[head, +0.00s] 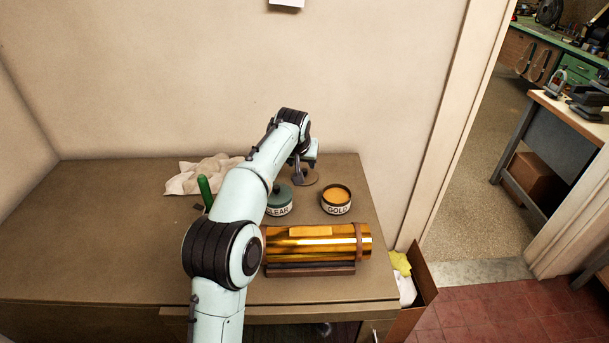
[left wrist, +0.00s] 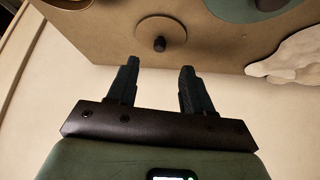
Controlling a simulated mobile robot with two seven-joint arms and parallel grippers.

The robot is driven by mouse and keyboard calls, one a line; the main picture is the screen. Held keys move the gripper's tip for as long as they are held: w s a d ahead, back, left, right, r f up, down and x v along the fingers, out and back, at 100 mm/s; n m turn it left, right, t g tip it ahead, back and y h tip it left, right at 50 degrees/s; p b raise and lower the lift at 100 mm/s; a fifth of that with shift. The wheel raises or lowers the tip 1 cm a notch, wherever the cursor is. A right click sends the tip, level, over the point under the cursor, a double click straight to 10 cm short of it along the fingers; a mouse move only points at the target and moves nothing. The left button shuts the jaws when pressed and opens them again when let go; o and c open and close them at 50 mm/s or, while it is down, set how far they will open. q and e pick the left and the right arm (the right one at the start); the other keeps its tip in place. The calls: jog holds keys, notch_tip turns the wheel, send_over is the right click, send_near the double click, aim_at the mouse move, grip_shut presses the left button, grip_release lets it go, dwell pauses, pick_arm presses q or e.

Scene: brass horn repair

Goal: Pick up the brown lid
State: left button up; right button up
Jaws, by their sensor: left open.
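The brown lid (head: 309,178) lies flat on the table behind the two tins, partly hidden by my left gripper in the head view. In the left wrist view the lid (left wrist: 176,27) is a round brown disc with a small dark knob (left wrist: 159,44). My left gripper (head: 298,178) is at the lid in the head view. In the left wrist view its two dark fingers (left wrist: 160,68) are open and empty, with the knob beyond the tips, roughly centred between them. My right gripper is in neither view.
An open tin marked GOLD (head: 337,207) and a teal-topped tin marked CLEAR (head: 278,209) stand in front of the lid. A shiny brass cylinder (head: 318,247) rests on a support nearer the front. A crumpled cloth (head: 205,174) and a green handle (head: 205,192) are left. The wall is close behind.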

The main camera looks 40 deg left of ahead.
aim_at(305, 170)
pick_arm(q)
jog(key=p+x, duration=0.1)
jog(key=x, duration=0.7)
jog(key=shift+w, duration=0.25)
jog(key=shift+s+r, duration=0.15)
grip_shut()
